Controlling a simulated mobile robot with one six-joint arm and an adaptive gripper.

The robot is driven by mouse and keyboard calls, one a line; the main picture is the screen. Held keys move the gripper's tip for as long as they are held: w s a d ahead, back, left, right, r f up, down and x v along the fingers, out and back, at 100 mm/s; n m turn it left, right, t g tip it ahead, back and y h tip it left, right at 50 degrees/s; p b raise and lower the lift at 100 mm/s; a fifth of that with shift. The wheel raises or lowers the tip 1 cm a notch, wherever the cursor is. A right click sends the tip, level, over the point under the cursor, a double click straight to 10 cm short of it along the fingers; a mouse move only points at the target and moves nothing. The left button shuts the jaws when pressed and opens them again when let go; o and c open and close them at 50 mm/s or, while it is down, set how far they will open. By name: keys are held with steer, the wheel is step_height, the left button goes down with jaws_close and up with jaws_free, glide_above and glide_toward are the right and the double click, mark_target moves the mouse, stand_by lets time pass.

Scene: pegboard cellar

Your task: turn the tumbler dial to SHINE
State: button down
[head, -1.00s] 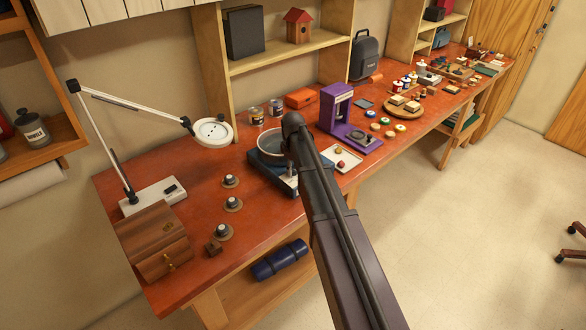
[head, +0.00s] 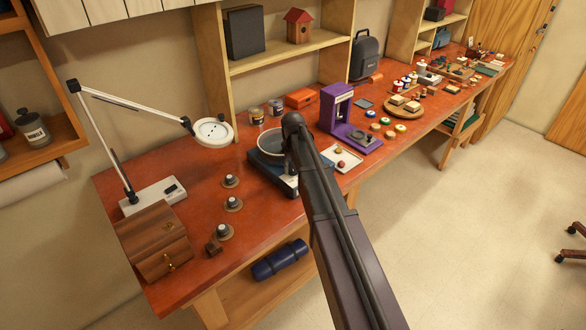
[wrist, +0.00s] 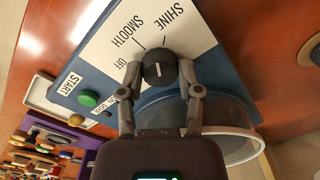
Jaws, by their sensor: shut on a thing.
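The tumbler (wrist: 72,97) has a blue body with a white panel printed SHINE, SMOOTH and OFF. Its black round dial (wrist: 158,72) sits between the fingers of my gripper (wrist: 158,68), which is shut on it, one finger on each side. The dial carries a short pale mark; I cannot tell for sure which label it indicates. A green button (wrist: 90,98) is beside START. A clear bowl (wrist: 235,140) of the tumbler is partly hidden by my gripper. In the head view the tumbler (head: 262,171) stands on the bench, and my arm hides the dial and fingertips.
A white tray (head: 352,164) and a purple machine (head: 328,116) stand right of the tumbler. Several round knobs (head: 233,203) and a wooden box (head: 145,235) are to its left. A magnifier lamp (head: 213,131) stands behind them on the orange bench (head: 185,300).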

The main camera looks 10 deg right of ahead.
steer(key=shift+s+m, duration=0.1)
steer(key=shift+m, duration=1.6)
steer(key=shift+c, duration=1.3)
jaws_free()
steer(key=shift+n, duration=0.3)
